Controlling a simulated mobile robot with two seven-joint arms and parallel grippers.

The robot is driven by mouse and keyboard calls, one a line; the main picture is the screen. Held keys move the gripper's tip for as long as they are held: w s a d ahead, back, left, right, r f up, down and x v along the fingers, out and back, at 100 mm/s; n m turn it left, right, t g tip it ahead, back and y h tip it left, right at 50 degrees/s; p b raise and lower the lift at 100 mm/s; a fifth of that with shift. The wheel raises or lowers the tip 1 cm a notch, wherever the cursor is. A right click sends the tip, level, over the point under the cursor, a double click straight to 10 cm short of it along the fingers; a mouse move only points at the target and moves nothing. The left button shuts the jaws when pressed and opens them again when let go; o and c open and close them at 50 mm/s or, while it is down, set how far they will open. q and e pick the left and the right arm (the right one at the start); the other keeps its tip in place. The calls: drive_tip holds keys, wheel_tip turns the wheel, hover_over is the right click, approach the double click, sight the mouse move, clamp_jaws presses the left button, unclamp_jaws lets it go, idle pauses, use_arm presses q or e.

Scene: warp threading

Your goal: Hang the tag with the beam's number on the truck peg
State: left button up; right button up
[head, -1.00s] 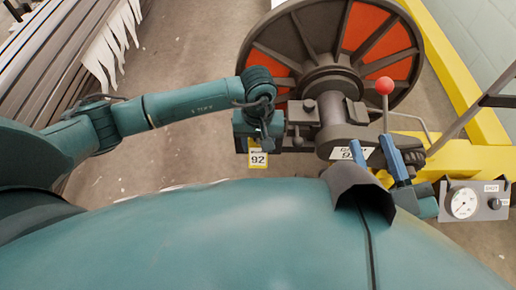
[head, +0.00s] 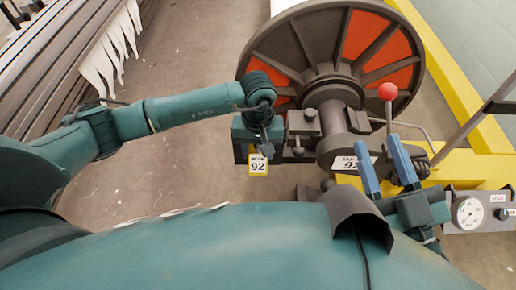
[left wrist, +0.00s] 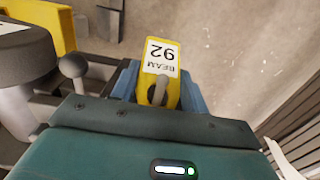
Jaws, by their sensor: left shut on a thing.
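A yellow tag (head: 258,164) with a white label reading 92 hangs below my left gripper (head: 262,150). In the left wrist view the tag (left wrist: 162,58) reads BEAM 92 upside down, between the blue fingers of my left gripper (left wrist: 158,90). A grey pin-like part shows at the tag's hole; I cannot tell whether it passes through. A grey round-headed pin (left wrist: 73,66) stands to the left of the tag in that view. A beam label (head: 350,163) on the truck's grey machinery also shows 92, partly hidden. My right gripper (head: 385,162) is open, its blue fingers apart and empty.
A large spoked wheel (head: 333,50) with orange panels stands behind. A red-knobbed lever (head: 388,92) rises near my right gripper. A gauge box (head: 478,211) sits at the right by the yellow frame (head: 474,100).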

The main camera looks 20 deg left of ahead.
drive_tip(key=shift+f, duration=0.1)
use_arm(q)
drive_tip(key=o, duration=1)
use_arm(e)
drive_tip(key=shift+f, duration=0.15)
use_arm(q)
drive_tip(key=shift+o, duration=0.2)
wheel_tip(320, 180, up, 13)
drive_tip(key=p, duration=0.4)
drive_tip(key=shift+w, duration=0.15)
use_arm(e)
drive_tip(key=shift+s+d+f+g+h, duration=0.15)
drive_tip(key=shift+d+f+g+h, duration=0.2)
drive_tip(key=shift+h, duration=0.35)
drive_tip(key=shift+r, duration=0.1)
